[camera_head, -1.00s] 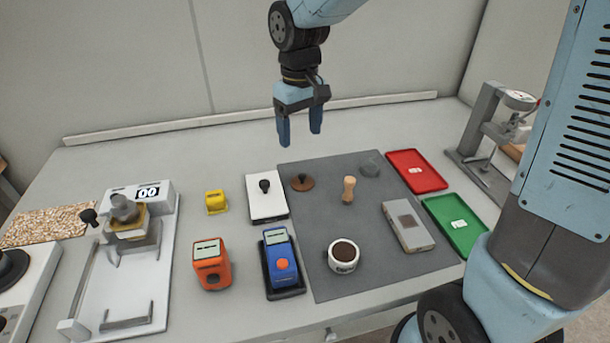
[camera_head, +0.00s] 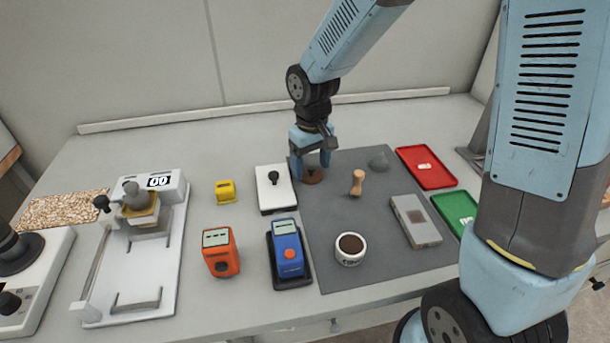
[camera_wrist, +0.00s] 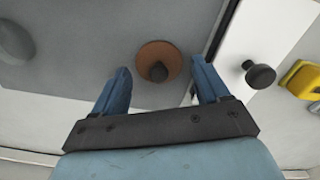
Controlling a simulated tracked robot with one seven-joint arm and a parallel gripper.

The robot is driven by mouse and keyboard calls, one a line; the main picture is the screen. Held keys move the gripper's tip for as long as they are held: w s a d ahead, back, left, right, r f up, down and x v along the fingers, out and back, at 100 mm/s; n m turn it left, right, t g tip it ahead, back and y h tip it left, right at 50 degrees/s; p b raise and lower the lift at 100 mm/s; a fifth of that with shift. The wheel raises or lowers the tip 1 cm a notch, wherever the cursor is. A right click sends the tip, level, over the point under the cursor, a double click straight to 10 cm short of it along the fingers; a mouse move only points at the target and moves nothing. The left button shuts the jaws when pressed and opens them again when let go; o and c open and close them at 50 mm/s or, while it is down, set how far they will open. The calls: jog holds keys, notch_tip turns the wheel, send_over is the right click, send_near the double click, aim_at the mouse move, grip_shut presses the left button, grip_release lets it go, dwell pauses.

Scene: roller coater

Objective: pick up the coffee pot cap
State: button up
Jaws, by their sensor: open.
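The coffee pot cap is a round brown disc with a dark knob (camera_head: 313,176), lying on the grey mat (camera_head: 345,255) near its far left corner. In the wrist view the cap (camera_wrist: 174,55) shows just beyond and between the fingertips, its knob towards me. My gripper (camera_head: 311,170) is open and low over the mat, its fingers on either side of the cap in the head view. It also shows in the wrist view (camera_wrist: 160,75), with nothing between the fingers. I cannot tell whether a finger touches the cap.
A white box with a black knob (camera_head: 275,188) stands close left of the cap. A wooden tamper-like piece (camera_head: 358,183) stands to the right. A cup (camera_head: 350,249), a grey box (camera_head: 416,221), a blue device (camera_head: 288,254), and red (camera_head: 427,168) and green (camera_head: 457,219) trays are nearby.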

jog(key=shift+f, duration=0.8)
jog(key=c, duration=0.8)
jog(key=shift+c, duration=0.2)
